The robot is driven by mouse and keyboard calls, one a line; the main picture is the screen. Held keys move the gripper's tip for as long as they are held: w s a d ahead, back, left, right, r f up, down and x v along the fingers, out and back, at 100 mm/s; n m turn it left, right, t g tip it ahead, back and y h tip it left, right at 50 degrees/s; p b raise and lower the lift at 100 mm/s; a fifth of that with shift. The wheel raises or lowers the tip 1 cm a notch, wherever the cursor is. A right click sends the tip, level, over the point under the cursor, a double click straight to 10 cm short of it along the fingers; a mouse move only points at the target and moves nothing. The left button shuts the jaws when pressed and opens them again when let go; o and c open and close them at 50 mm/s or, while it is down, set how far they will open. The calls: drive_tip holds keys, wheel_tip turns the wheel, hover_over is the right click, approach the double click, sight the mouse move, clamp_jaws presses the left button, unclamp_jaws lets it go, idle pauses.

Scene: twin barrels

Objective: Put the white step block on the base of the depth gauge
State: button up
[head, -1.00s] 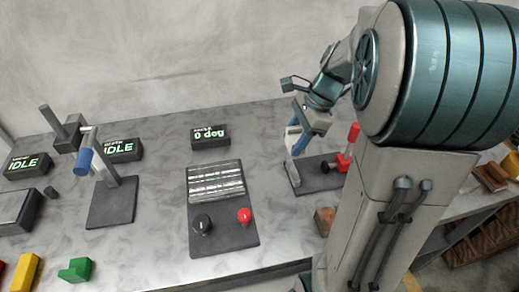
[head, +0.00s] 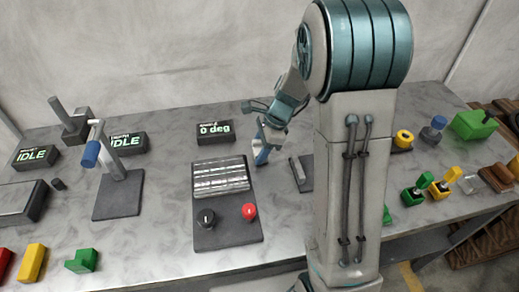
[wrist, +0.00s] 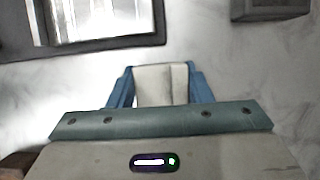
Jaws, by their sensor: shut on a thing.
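My gripper (wrist: 160,88) has blue fingers shut on the white step block (wrist: 160,83), which shows pale between them in the wrist view. In the head view my gripper (head: 262,152) hangs over the back of the worktop, at the right edge of the striped panel. The block is hardly distinguishable there. A stand at left has a grey post, a blue barrel and a dark flat base (head: 118,200); the base is bare in front. I cannot tell for certain that this stand is the depth gauge. Another dark plate (head: 306,184) is partly hidden by my arm.
The panel (head: 226,238) with a black and a red knob lies between the left stand and my arm. Display boxes, including one reading 0 deg (head: 214,133), stand behind. Coloured blocks, including a green one (head: 82,261), lie front left. Several small items crowd the right.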

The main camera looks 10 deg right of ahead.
drive_tip(key=shift+f, duration=0.1)
drive_tip(key=shift+f, duration=0.1)
drive_tip(key=o, duration=1.3)
drive_tip(key=shift+c, duration=0.2)
